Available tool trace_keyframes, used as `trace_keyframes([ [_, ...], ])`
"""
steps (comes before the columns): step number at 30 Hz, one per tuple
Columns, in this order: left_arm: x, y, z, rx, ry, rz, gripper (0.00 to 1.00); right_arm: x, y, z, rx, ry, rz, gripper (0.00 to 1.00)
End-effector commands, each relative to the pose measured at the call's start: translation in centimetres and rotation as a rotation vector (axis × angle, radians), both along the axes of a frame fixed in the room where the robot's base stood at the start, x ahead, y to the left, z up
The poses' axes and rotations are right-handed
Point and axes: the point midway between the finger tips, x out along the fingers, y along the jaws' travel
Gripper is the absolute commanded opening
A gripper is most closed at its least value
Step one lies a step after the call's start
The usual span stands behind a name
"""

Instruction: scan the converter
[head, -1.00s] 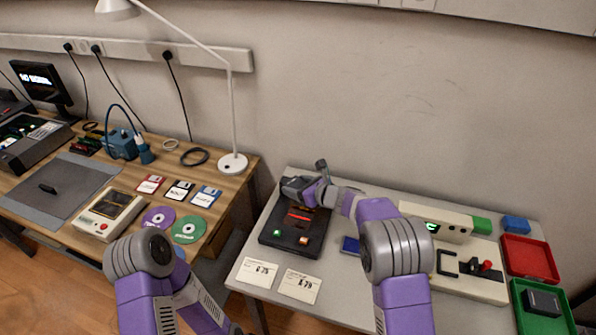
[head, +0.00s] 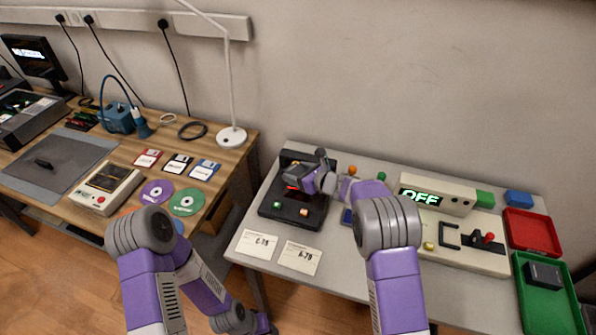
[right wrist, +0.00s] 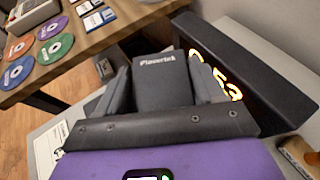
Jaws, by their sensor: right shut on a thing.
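My right gripper (head: 304,180) is over the black device (head: 290,212) with a red glow, on the grey table. In the right wrist view it is shut on a dark box (right wrist: 163,80) lettered "Plavertek", which I take for the converter. The box sits between the two dark fingers. Beside it is a dark panel with orange digits (right wrist: 232,90), partly hidden by a finger. In the head view the gripper hides most of the box. I cannot tell if the box touches the device. My left arm hangs low at the front; its gripper (head: 265,325) barely shows.
Two price cards (head: 299,257) lie in front of the black device. To the right are a beige unit reading OFF (head: 437,194), a red tray (head: 531,232) and a green tray (head: 560,311) holding a dark box (head: 543,274). The wooden table (head: 228,160) stands left.

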Motion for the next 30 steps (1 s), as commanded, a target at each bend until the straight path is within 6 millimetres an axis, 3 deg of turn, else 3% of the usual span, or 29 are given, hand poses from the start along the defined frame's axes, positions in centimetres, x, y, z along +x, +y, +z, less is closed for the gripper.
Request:
trace_keyframes([
  [8,0.0,0.0,0.3,0.000,0.000,0.000,0.43,0.0,0.0,0.6,0.001,-0.003,0.000,0.28],
  [24,0.0,0.0,2.6,0.000,0.000,0.000,0.43,0.0,0.1,5.9,0.003,-0.003,0.000,0.28],
  [30,0.0,0.0,2.7,0.000,0.000,0.000,0.43,0.0,0.0,6.2,0.001,-0.002,0.000,0.28],
])
